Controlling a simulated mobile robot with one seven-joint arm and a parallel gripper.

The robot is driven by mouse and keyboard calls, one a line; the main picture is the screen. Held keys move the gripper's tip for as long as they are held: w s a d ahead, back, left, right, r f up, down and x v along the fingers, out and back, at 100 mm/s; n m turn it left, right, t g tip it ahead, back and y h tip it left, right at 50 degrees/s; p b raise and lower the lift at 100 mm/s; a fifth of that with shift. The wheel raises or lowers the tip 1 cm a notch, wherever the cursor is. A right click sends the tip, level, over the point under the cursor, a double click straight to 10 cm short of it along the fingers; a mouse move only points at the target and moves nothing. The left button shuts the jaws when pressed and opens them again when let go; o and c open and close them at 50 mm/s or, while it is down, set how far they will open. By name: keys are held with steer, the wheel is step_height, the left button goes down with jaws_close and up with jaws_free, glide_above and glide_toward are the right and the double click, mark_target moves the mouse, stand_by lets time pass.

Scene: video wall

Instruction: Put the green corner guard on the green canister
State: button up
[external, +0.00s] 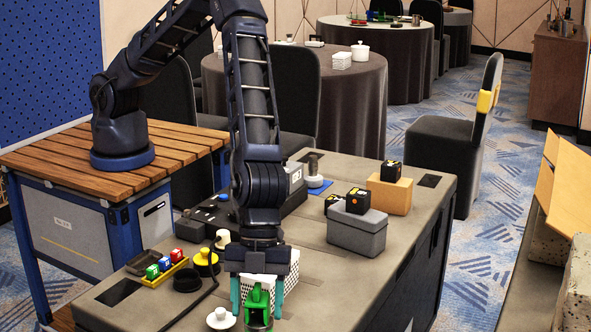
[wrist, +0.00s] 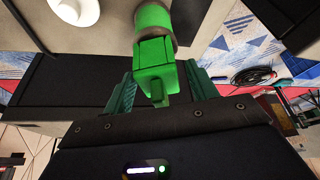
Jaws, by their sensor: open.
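The green corner guard (external: 258,296) is an angular bright green piece between my gripper's fingers in the external view. It also shows in the wrist view (wrist: 155,62). The green canister (wrist: 153,18) is a round green body with a dark band, directly beyond the guard in the wrist view; the two overlap there. I cannot tell whether the guard rests fully on it. In the external view a dark round end (external: 257,319) shows just below the guard. My gripper (external: 257,300) is open, with a teal finger on each side of the guard. Finger contact is unclear.
A white basket (external: 291,268) stands right behind my gripper. A white knob-topped lid (external: 221,319) lies to its left. A yellow tray (external: 164,273) holds small coloured blocks. A grey box (external: 357,232) and an orange box (external: 389,194) stand farther back. The counter's front right is clear.

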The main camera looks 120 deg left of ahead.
steer(key=v, duration=1.3)
steer(key=s+a+r+n+t+y, duration=0.2)
steer(key=s+a+r+n+y, duration=0.35)
steer(key=s+a+r, duration=1.65)
steer(key=s+a+r+n, duration=0.1)
steer(key=s+a, duration=0.3)
steer(key=s, duration=0.4)
steer(key=s+a+r+n+h, duration=0.1)
steer(key=s+a+n, duration=0.3)
steer(key=s, duration=0.4)
steer(key=s+a+r+n+t, duration=0.1)
steer(key=s+a+r+n, duration=0.1)
steer(key=s+a, duration=0.4)
steer(key=shift+s+n, duration=0.55)
steer(key=shift+s, duration=0.7)
steer(key=shift+h, duration=0.25)
